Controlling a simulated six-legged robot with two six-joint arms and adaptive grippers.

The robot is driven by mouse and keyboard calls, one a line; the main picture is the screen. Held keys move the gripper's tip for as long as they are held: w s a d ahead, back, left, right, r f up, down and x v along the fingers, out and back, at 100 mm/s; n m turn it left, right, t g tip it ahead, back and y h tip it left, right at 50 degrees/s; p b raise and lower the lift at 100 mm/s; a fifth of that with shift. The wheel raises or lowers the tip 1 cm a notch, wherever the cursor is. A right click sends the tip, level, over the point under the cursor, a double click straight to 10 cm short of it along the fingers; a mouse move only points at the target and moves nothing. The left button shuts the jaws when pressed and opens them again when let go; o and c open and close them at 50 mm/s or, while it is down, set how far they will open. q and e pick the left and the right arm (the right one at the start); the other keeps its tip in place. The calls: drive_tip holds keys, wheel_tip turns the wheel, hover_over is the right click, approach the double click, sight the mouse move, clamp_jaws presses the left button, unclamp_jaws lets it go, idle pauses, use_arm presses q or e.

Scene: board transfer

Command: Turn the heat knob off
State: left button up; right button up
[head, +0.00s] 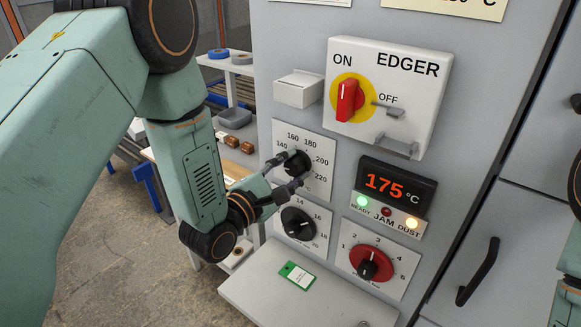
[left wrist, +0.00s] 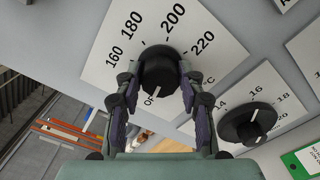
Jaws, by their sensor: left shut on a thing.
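The heat knob (head: 297,163) is black and round, on a white plate with a scale from 140 to 220 in the head view. My left gripper (head: 295,168) is shut on it, one finger on each side. In the left wrist view the heat knob (left wrist: 159,74) sits between the two fingertips of my left gripper (left wrist: 158,80). A short white line on it points down toward partly hidden letters that begin with "O". My right gripper is not in view; only part of my right arm shows at the right edge.
A red switch (head: 347,100) on yellow points near ON above. The display (head: 393,187) reads 175 °C, with green and amber lamps lit below. A black knob (head: 298,223) and a red knob (head: 371,264) sit lower. A green tag (head: 298,275) lies on the ledge (head: 262,290).

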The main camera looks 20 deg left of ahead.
use_arm(q)
drive_tip(key=shift+n, duration=0.7)
drive_tip(key=o, duration=1.2)
drive_tip(key=shift+s, duration=0.1)
drive_tip(key=v, duration=1.2)
